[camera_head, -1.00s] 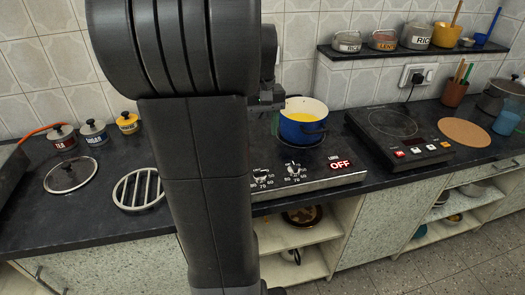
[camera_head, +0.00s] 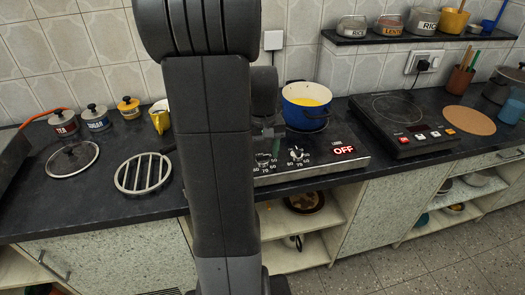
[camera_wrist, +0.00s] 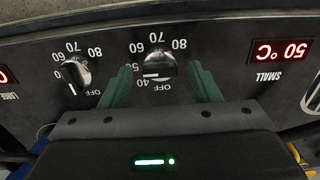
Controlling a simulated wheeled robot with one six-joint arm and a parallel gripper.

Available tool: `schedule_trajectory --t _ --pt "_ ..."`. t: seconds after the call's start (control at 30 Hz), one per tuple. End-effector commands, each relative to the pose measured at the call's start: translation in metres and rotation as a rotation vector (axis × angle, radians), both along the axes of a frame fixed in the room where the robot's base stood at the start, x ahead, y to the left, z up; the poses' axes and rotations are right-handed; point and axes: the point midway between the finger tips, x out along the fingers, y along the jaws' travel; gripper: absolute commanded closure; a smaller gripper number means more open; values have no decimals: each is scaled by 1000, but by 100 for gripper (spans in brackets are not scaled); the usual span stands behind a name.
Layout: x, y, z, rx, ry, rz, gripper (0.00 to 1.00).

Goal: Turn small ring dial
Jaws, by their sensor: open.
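The small ring dial (camera_wrist: 159,66) is a dark knob with a white mark, on the stove's front panel beside the red SMALL display (camera_wrist: 281,52), which reads 50 °C. The green fingers of my gripper (camera_wrist: 163,86) are open, one on each side of this dial. In the head view the small dial (camera_head: 263,160) shows at the arm's edge, and my arm hides the SMALL display. The other dial (camera_wrist: 75,76) is left of the gripper in the wrist view. Its display (camera_head: 343,150) reads OFF in the head view.
A blue pot (camera_head: 306,108) with yellow contents stands on the stove's right ring. A black induction plate (camera_head: 400,120) is to the right. A round trivet (camera_head: 143,173), a glass lid (camera_head: 72,158) and a yellow mug (camera_head: 160,121) are to the left.

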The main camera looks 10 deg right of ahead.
Motion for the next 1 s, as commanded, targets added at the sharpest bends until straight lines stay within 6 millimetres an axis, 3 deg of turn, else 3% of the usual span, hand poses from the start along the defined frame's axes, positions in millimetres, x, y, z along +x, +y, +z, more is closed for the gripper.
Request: schedule_trajectory --t 0.13,0.33,0.37,0.67,1.0 --pt "0 0 0 0 0 0 48" --pt "0 0 0 0 0 0 87" --pt "0 0 0 0 0 0 88" --pt "0 0 1 0 0 35 88" --pt "0 0 1 0 2 253 88"
